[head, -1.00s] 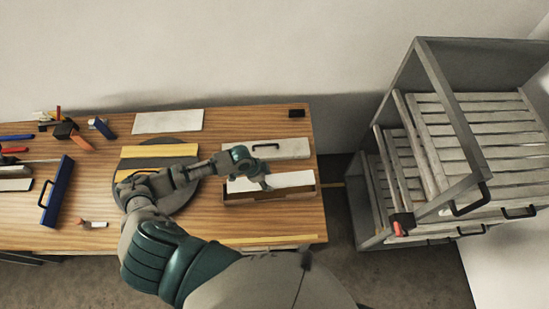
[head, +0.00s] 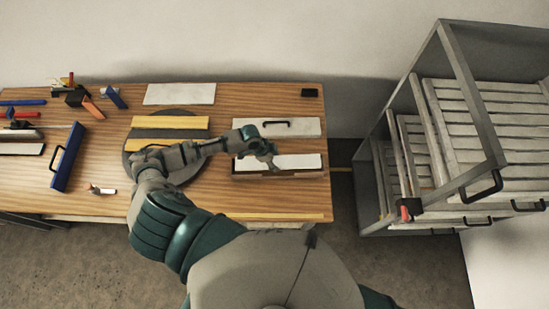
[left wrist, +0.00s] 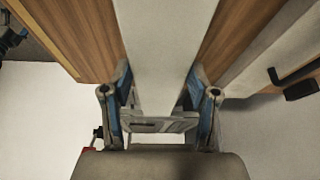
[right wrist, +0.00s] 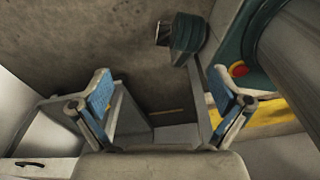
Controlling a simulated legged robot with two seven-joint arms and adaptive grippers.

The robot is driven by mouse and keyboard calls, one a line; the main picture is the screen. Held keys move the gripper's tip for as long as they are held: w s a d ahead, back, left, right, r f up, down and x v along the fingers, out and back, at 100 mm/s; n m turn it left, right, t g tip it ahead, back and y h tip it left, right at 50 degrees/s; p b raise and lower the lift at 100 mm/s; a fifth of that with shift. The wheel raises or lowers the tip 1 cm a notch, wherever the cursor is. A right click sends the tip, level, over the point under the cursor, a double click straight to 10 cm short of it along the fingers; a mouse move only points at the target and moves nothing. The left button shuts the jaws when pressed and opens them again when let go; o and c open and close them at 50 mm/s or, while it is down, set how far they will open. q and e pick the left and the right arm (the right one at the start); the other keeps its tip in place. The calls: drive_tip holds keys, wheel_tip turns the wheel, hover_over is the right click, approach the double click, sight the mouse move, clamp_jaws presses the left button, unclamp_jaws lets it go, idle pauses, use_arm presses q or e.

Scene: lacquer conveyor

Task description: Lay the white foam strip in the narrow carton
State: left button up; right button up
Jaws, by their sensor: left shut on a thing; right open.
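The white foam strip (head: 300,161) is at the right part of the table, at the narrow brown carton (head: 300,174). In the head view the strip covers most of the carton's top; I cannot tell whether it rests inside or is held just above. My left gripper (head: 270,163) is shut on the strip. In the left wrist view the strip (left wrist: 165,35) runs between the two fingers (left wrist: 160,97), away from the camera. My right gripper (right wrist: 160,98) is open and empty over the floor, away from the table; it does not show in the head view.
A grey lid-like block (head: 300,127) with a black handle lies just behind the carton. A dark round disc (head: 185,177) with yellow strips is to the left. A blue handled block (head: 66,160) and tools lie further left. A grey slatted rack (head: 480,120) stands at right.

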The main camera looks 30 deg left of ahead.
use_arm(q)
drive_tip(key=shift+f, duration=0.2)
use_arm(e)
drive_tip(key=shift+s+d, duration=0.35)
drive_tip(key=shift+s, duration=0.2)
use_arm(q)
drive_tip(key=shift+a, duration=0.1)
drive_tip(key=shift+p, duration=0.4)
use_arm(e)
drive_tip(key=shift+w+r, duration=0.2)
drive_tip(key=shift+r, duration=0.15)
drive_tip(key=shift+a+r, duration=0.1)
drive_tip(key=shift+a, duration=0.05)
use_arm(q)
drive_tip(key=shift+p, duration=0.3)
use_arm(e)
drive_tip(key=shift+a+r, duration=0.1)
drive_tip(key=shift+r, duration=0.05)
use_arm(q)
drive_tip(key=shift+f, duration=0.25)
